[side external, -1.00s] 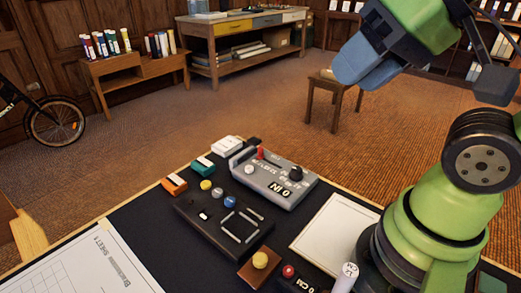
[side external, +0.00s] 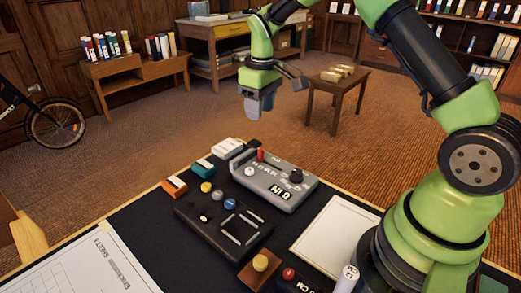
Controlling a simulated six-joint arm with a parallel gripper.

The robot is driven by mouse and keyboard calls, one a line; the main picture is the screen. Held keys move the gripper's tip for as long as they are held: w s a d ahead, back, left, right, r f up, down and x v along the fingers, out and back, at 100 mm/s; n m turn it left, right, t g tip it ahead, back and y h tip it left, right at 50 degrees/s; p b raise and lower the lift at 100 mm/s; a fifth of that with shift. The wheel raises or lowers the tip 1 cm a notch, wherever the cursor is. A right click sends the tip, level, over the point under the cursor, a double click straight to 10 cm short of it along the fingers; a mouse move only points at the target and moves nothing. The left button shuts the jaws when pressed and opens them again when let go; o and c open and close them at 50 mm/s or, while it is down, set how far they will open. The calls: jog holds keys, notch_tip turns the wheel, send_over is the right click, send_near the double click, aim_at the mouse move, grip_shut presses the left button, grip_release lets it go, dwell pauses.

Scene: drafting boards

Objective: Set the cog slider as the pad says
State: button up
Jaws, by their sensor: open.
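My gripper (side external: 259,110) hangs open and empty, pointing down, above and behind the board's far edge. It is well clear of everything on the board. A black panel (side external: 215,229) lies flat on the board with several light slots and a small white piece (side external: 204,217); I cannot make out a cog mark on it. A grey box (side external: 275,185) behind it has a red lever (side external: 261,155), a black knob (side external: 296,176) and a small display (side external: 280,192). A pale sheet or pad (side external: 332,236) lies at the right; no writing on it is readable.
Yellow (side external: 206,187), grey and blue round knobs stand behind the panel. Orange (side external: 174,187), teal and white blocks line the far left edge. A yellow button (side external: 261,262), a red button (side external: 288,273) and a white cylinder (side external: 347,278) stand in front. A printed sheet (side external: 85,268) lies left.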

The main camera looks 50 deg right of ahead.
aim_at(261, 150)
jog(key=f, duration=0.2)
jog(key=d+f, duration=0.1)
jog(key=shift+w+f+g, duration=0.3)
notch_tip(261, 150, down, 9)
jog(key=shift+f, duration=0.15)
